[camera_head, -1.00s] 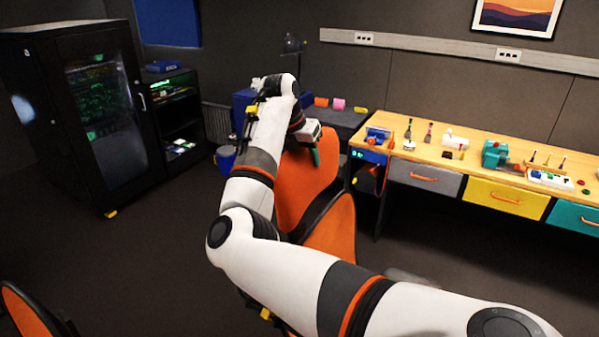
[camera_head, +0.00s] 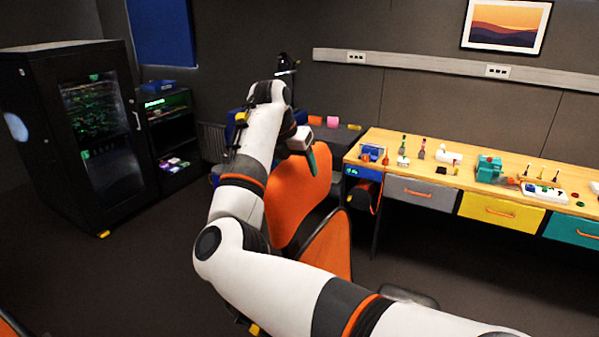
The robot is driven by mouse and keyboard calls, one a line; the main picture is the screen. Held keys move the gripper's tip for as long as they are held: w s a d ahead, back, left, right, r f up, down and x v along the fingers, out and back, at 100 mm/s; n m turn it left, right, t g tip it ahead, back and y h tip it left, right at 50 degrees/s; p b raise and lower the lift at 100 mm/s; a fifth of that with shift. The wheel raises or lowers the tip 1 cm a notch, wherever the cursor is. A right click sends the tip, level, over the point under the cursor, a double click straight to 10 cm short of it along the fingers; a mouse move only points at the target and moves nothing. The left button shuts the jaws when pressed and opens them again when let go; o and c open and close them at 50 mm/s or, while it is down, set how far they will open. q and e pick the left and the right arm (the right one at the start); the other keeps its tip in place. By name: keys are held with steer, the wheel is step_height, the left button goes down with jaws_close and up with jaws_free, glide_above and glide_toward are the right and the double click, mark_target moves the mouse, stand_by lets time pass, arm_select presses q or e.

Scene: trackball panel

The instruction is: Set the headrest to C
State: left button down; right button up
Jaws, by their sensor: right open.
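An orange chair (camera_head: 290,205) stands in the middle of the view, with black edges, partly covered by my right arm. I cannot make out a separate headrest or any letter marks on it. A black part with a yellow piece (camera_head: 241,117) shows along the left side of my forearm; I cannot tell what it belongs to. My right gripper (camera_head: 312,160) is at the top of the orange backrest, with a teal finger pointing down. It is open and I see nothing held in it. Whether it touches the chair is unclear. My left gripper is not in view.
A wooden workbench (camera_head: 470,170) with small tools and coloured drawers stands at the right. A black glass-door cabinet (camera_head: 100,130) and a shelf unit (camera_head: 172,135) stand at the left. Another orange chair's edge (camera_head: 8,328) shows at bottom left. The floor between is clear.

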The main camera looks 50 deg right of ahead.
steer(key=b+v, duration=0.3)
steer(key=v, duration=0.6)
steer(key=shift+s+r, duration=0.15)
steer(key=shift+r, duration=0.15)
steer(key=shift+a+r+b, duration=0.15)
steer(key=shift+r+b, duration=0.15)
steer(key=shift+r, duration=0.1)
